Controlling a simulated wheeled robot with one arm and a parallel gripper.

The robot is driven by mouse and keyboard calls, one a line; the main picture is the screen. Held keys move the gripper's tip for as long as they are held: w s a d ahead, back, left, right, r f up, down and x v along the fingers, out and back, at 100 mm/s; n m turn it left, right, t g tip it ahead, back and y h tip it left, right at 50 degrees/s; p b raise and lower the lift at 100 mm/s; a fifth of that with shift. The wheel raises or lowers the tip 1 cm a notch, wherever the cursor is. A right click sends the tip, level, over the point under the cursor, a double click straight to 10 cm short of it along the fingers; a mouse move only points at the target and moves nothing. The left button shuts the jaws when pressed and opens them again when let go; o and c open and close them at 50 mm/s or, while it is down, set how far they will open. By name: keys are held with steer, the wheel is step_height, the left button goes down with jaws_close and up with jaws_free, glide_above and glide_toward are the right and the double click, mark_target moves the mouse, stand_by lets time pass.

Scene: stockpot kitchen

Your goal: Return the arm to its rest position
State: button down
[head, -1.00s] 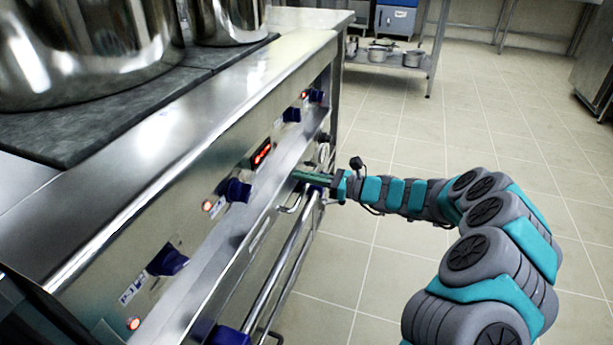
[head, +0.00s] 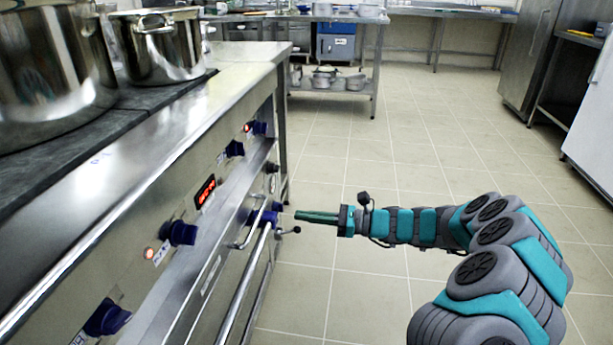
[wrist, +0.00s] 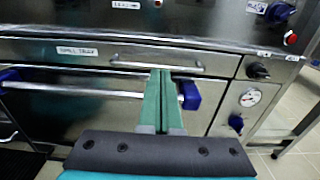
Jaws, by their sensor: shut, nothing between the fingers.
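My gripper (head: 316,217) is at the end of my outstretched arm, pointing left toward the stove front in the head view. Its two green fingers are together with nothing between them. The fingertips are near the blue-ended oven rail, and the floor shows around them. In the wrist view my gripper (wrist: 165,85) is shut and points at the stove front (wrist: 80,105), just below a thin drawer handle. I cannot tell the exact gap to the stove.
The stove (head: 150,190) fills the left side, with blue knobs (head: 180,232) and a long rail (head: 240,290) sticking out. Steel pots (head: 165,50) stand on top. A shelf table (head: 335,90) is at the back. The tiled floor (head: 400,150) is open in the middle and behind my arm.

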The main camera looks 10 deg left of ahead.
steer(key=s+a+r+n+g+h, duration=0.1)
steer(key=s+r+n+g+h, duration=0.4)
steer(key=s, duration=0.7)
steer(key=s+a+r+n+g+h, duration=0.1)
steer(key=s+r+n+h, duration=0.15)
steer(key=s+n, duration=0.7)
steer(key=s+d+f+n+t+h, duration=0.1)
steer(key=s+d+h, duration=0.4)
steer(key=s+d, duration=0.5)
steer(key=s+d+f+n+t+h, duration=0.2)
steer(key=s+d+f+n+h, duration=0.1)
steer(key=s+d, duration=0.7)
steer(key=d+f+h, duration=0.1)
steer(key=d+h, duration=0.1)
steer(key=d, duration=0.1)
steer(key=shift+d, duration=0.2)
steer(key=shift+s+f+h, duration=0.1)
steer(key=shift+h, duration=0.15)
